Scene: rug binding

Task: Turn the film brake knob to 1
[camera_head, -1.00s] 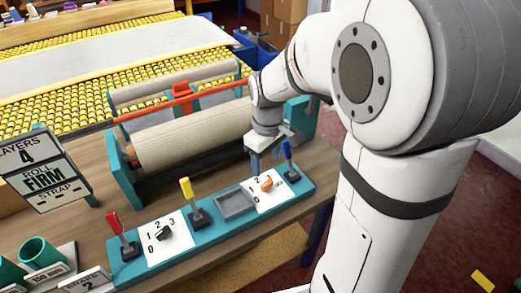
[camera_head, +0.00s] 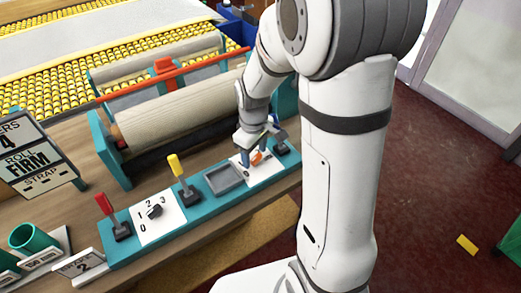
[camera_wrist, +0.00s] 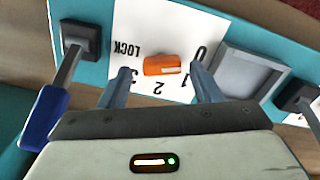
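An orange knob (camera_wrist: 165,65) sits on a white dial plate marked 0, 1, 2, 3 and LOCK in the wrist view. Its pale mark is at its right end, facing between the 0 and the 1. The knob also shows in the head view (camera_head: 257,157). My gripper (camera_wrist: 160,88) is open, with one finger on each side of the knob and visible gaps between. In the head view my gripper (camera_head: 255,157) is low over this dial. A black knob (camera_head: 154,211) sits on another numbered dial to the left. No label naming the film brake is readable.
A blue lever (camera_wrist: 45,115) stands close to one finger. A grey tray (camera_wrist: 245,75) is beside the dial. Yellow (camera_head: 177,168) and red (camera_head: 106,206) levers rise from the teal panel (camera_head: 215,203). A roller (camera_head: 170,128) lies behind.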

